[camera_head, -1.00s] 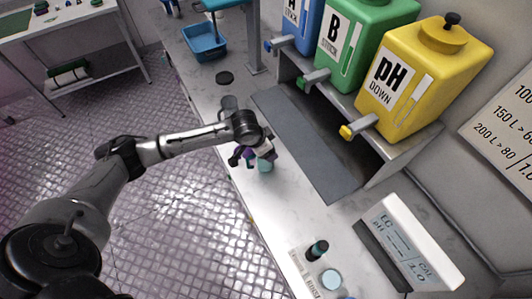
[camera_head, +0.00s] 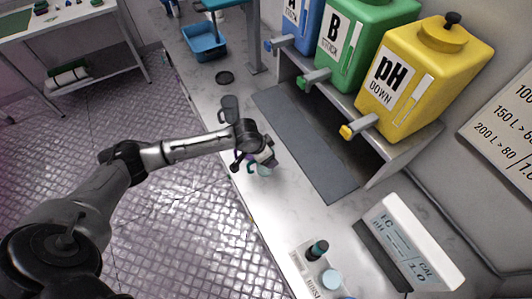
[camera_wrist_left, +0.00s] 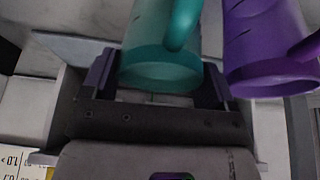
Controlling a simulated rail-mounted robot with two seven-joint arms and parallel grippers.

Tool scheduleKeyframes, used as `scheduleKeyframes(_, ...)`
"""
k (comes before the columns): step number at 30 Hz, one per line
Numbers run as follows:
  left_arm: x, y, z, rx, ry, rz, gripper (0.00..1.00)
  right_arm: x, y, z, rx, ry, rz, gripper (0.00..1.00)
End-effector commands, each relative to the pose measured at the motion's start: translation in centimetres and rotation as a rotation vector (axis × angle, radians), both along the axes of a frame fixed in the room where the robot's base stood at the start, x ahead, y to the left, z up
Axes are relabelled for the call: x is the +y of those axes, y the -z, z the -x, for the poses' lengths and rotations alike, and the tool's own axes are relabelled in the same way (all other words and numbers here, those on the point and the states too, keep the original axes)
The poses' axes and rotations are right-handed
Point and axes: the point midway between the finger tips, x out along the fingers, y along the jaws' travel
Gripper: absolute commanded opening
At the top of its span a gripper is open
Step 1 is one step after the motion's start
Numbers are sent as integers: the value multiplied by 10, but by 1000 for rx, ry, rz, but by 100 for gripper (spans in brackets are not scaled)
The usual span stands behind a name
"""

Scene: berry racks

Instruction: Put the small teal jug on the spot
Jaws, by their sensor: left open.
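The small teal jug (camera_head: 264,172) stands on the pale bench, mostly hidden under my left gripper. In the left wrist view the teal jug (camera_wrist_left: 160,60) sits between the two dark purple fingers, its handle towards the camera's right. My left gripper (camera_head: 258,160) is open around it. A purple jug (camera_wrist_left: 270,55) is just right of the fingers in the wrist view and largely hidden in the head view. A round dark disc (camera_head: 225,78), possibly the spot, lies farther back on the bench. My right gripper is not in view.
A grey mug (camera_head: 228,106) stands between the gripper and the disc. A grey mat (camera_head: 310,145) and the jug shelf with a yellow pH container (camera_head: 420,85) are to the right. A blue basket (camera_head: 205,42) is at the back. A meter (camera_head: 405,245) and bottles are at the front.

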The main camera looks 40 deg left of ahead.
Motion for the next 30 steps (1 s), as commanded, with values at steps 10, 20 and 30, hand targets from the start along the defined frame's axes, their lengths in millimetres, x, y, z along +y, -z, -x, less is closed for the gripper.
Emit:
scheduleKeyframes(10, 5, -36, 12, -3, 2, -1, 80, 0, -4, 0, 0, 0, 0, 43)
scheduleKeyframes(20, 13, -89, 32, -1, 1, -1, 80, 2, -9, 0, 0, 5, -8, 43)
scheduleKeyframes(30, 17, -113, 42, 0, -1, -1, 80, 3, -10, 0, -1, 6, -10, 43)
